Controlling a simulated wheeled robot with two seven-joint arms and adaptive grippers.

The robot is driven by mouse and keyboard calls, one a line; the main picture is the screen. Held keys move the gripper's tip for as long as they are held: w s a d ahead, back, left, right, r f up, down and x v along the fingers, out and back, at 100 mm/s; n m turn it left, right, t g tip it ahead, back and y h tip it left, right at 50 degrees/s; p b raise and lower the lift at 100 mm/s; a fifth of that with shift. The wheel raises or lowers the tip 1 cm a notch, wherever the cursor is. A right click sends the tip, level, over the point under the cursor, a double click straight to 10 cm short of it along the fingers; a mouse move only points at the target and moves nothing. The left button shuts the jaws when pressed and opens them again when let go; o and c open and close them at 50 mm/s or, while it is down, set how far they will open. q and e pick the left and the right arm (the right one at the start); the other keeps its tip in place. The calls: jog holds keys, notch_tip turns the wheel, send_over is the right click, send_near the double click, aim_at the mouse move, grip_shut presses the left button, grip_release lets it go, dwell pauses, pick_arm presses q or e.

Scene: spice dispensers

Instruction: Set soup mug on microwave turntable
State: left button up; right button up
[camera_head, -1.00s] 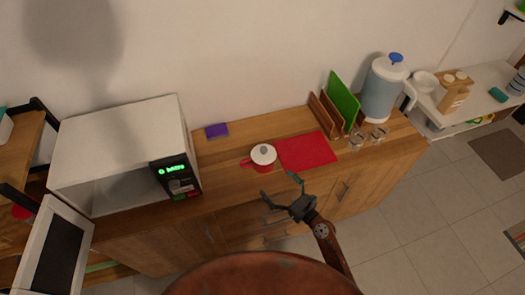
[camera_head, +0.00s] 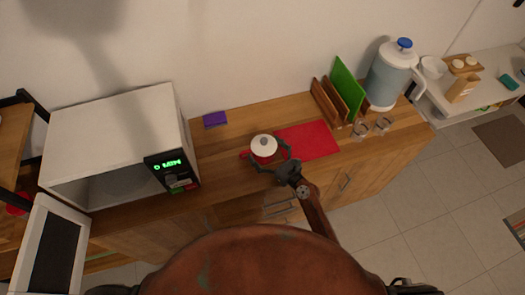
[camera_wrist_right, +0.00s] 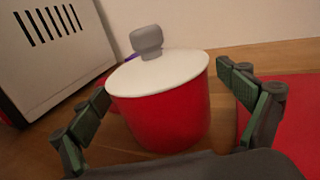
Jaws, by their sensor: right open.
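The soup mug (camera_head: 262,149) is red with a white lid and a grey knob. It stands upright on the wooden counter, just left of a red mat, its handle pointing left. My right gripper (camera_head: 271,164) is open around the mug's near side. In the right wrist view the mug (camera_wrist_right: 165,105) sits between the two spread fingers (camera_wrist_right: 165,100), with gaps visible on both sides. The white microwave (camera_head: 115,140) stands at the left with its door (camera_head: 50,250) swung open. Its turntable is hidden in the dark interior. My left gripper is not in view.
The red mat (camera_head: 308,140) lies right of the mug. A purple sponge (camera_head: 215,119) lies behind it. Cutting boards in a rack (camera_head: 345,85), two glasses (camera_head: 361,129) and a blue-white water dispenser (camera_head: 388,80) stand further right. Counter between microwave and mug is clear.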

aim_at(266, 145)
jog(key=shift+w+a, duration=0.15)
jog(key=c, duration=0.7)
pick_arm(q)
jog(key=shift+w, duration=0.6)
pick_arm(e)
jog(key=shift+r, duration=0.1)
jog(key=c, duration=1.3)
jog(key=shift+o, duration=0.2)
